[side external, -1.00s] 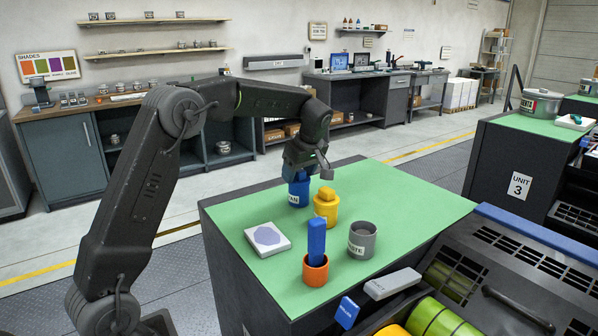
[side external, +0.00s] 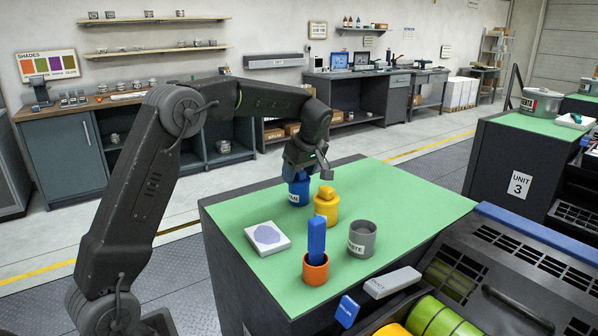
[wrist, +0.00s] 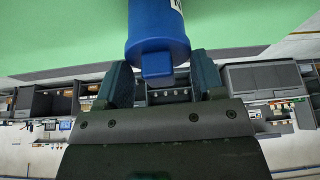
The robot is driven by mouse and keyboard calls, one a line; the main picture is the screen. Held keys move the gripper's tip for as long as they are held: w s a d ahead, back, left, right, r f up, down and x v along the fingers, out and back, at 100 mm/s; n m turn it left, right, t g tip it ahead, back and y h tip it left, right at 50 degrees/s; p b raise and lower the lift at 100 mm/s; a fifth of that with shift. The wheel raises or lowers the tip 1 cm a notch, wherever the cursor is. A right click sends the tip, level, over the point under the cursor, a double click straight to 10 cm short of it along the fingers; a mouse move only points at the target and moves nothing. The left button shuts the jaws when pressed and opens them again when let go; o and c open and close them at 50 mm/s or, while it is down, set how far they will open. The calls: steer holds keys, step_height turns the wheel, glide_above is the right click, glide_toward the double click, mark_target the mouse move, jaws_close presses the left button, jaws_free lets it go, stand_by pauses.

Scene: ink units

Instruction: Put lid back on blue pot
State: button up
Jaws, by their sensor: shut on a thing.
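The blue pot (side external: 298,196) stands upright on the green top at its far left edge. It also shows in the wrist view (wrist: 158,22). Its lid (wrist: 157,62), blue with a block-shaped knob, sits at the pot's mouth; whether it is fully seated I cannot tell. My gripper (side external: 298,174) points down over the pot. The fingers hide part of the lid in the side view.
A yellow pot (side external: 326,208) with a yellow lid stands close right of the blue pot. A grey waste cup (side external: 362,240), an orange pot (side external: 316,271) holding a blue upright piece (side external: 316,237), and a white pad (side external: 267,238) stand nearer. The green top (side external: 420,205) is clear at right.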

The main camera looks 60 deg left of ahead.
steer(key=o, duration=1)
steer(key=shift+o, duration=1)
steer(key=shift+r, duration=0.15)
steer(key=shift+r, duration=3.4)
jaws_close()
steer(key=shift+f, duration=0.3)
